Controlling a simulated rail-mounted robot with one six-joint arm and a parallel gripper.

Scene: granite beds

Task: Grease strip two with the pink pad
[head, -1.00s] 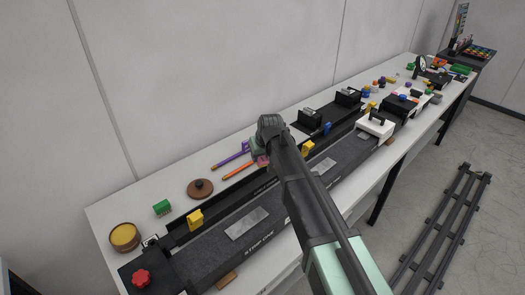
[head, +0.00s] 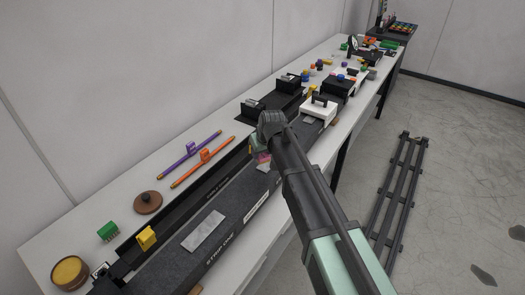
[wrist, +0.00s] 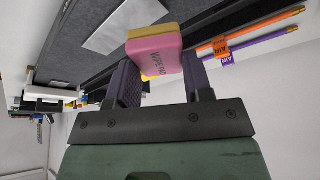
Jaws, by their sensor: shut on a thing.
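My gripper (wrist: 158,85) is shut on the pink wipe pad (wrist: 155,55), a block with yellow edges and "WIPE PAD" lettering, in the wrist view. The near bed section reads "STRIP ONE" (head: 216,247) and carries a pale plate (head: 203,231). No strip two lettering is readable.
Purple (head: 190,154) and orange (head: 203,161) rods lie behind the bed. A white handled block (head: 319,109) and black blocks stand farther along. The floor in front has a dark rail (head: 398,190).

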